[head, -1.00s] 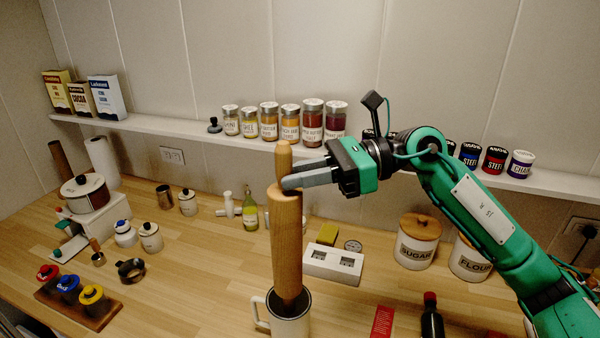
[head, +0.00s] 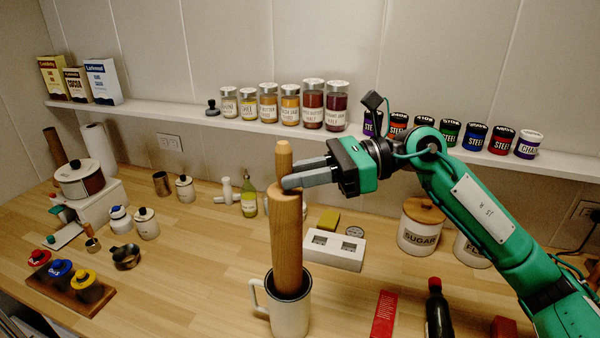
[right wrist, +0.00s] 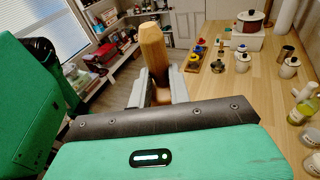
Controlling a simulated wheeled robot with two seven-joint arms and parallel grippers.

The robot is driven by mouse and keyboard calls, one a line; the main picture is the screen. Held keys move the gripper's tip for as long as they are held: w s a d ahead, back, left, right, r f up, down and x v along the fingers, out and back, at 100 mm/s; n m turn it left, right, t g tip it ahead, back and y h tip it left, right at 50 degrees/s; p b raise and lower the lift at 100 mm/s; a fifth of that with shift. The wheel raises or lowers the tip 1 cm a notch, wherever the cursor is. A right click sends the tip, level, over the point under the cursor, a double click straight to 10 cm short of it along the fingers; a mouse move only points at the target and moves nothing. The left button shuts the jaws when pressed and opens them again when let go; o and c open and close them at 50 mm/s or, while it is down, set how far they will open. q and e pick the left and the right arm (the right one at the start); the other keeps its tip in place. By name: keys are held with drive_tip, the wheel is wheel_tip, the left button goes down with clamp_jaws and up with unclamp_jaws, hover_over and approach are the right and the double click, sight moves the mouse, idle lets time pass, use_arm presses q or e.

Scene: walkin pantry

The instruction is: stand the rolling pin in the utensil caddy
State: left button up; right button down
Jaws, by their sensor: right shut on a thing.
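The wooden rolling pin (head: 286,235) stands nearly upright, with its lower end inside the mouth of the utensil caddy (head: 290,318), a cream mug-like pot with a handle on its left. The pin's bottom is hidden inside the caddy, so I cannot tell whether it touches the floor. My right gripper (head: 285,183) comes in from the right and is shut on the pin at its upper handle. In the right wrist view the handle (right wrist: 153,45) rises between the fingers (right wrist: 158,90). My left gripper is not in view.
A dark bottle (head: 438,310) and a red packet (head: 384,314) are to the right. The sugar canister (head: 420,228) is farther back.

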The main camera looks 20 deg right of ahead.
drive_tip(key=c, duration=1.2)
unclamp_jaws()
use_arm(q)
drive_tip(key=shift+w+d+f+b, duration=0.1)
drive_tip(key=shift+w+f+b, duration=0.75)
drive_tip(key=shift+b, duration=0.45)
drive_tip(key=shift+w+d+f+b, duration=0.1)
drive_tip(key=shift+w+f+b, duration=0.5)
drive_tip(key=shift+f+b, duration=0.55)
use_arm(e)
drive_tip(key=v, duration=1.4)
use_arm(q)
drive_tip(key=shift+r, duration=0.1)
use_arm(e)
drive_tip(key=shift+f, duration=0.1)
